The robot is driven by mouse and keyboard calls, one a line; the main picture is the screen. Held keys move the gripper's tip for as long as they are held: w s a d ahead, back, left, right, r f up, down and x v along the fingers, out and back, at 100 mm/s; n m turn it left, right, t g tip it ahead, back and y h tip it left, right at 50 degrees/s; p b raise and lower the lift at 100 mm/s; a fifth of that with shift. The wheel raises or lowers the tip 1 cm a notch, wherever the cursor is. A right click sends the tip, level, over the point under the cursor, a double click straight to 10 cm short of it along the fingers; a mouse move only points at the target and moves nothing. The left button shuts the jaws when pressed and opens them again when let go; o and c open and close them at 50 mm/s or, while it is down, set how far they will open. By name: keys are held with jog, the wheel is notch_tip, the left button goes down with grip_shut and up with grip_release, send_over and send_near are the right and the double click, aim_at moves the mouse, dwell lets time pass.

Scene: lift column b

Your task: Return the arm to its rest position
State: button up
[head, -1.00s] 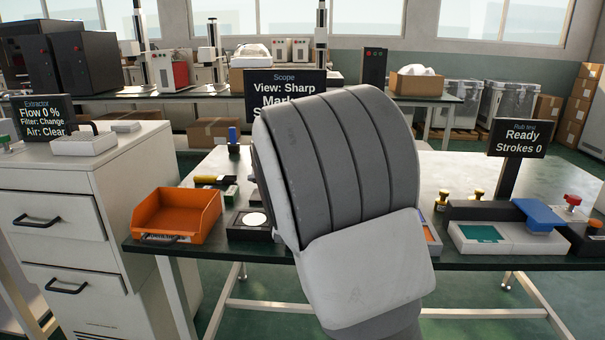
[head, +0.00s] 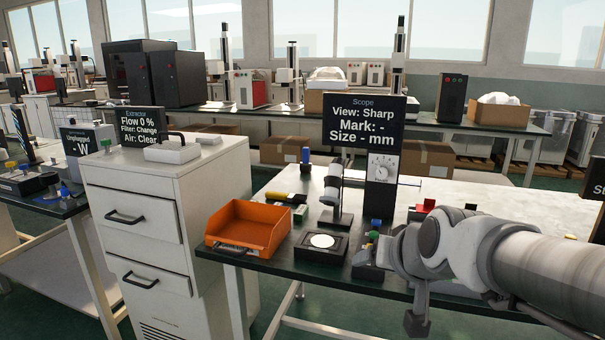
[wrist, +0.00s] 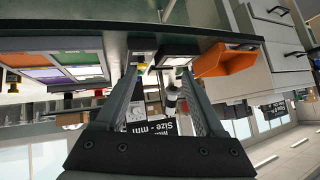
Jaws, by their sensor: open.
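My gripper (wrist: 163,74) is open in the wrist view. Its two dark fingers stand apart with nothing held between them. The wrist view is upside down, with the bench edge at the top. In the head view my white and grey arm (head: 470,255) enters from the right and bends at the bench's front edge. It covers part of the bench's front right. I cannot make out the fingers clearly in the head view.
The dark bench (head: 290,262) holds an orange tray (head: 247,228), a scope (head: 335,195) with its sign (head: 364,122), and a white disc in a black block (head: 322,242). A multicoloured tray (wrist: 55,62) shows in the wrist view. A white drawer cabinet (head: 165,225) stands left.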

jog(key=s+d+f+n+g+h, duration=0.1)
jog(key=s+f+g, duration=0.1)
jog(key=s, duration=0.6)
jog(key=s+d+f+n+g, duration=0.1)
jog(key=s+g, duration=0.1)
jog(key=s, duration=0.7)
notch_tip(320, 180, up, 28)
jog(key=p, duration=2.8)
jog(key=shift+w+a, duration=0.35)
